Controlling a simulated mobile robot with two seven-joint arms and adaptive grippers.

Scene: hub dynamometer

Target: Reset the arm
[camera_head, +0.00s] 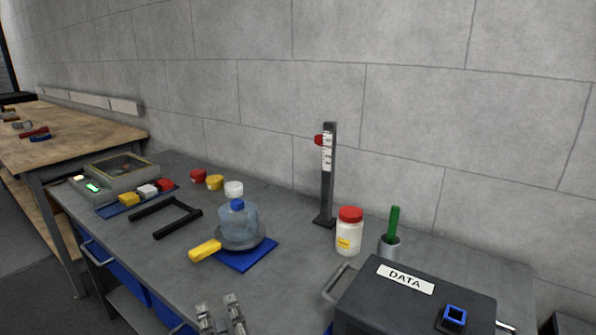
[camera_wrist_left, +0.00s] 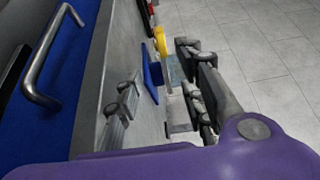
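My left gripper (camera_head: 220,312) shows at the bottom edge of the head view, low at the front of the grey workbench (camera_head: 110,215). Its two fingers stand apart with nothing between them. In the left wrist view the fingers of this gripper (camera_wrist_left: 162,105) are also spread, with the bench and part of the yellow handle beyond them. The purple wrist housing fills the bottom of that view. My right gripper is in neither view.
A blue jug (camera_head: 238,226) in a yellow-handled pan stands on a blue mat (camera_head: 248,261), just beyond the gripper. A DATA box (camera_head: 400,308) stands at right. A red-lidded jar (camera_head: 349,232) and an upright gauge (camera_head: 327,180) stand behind. A black frame (camera_head: 150,210) lies left.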

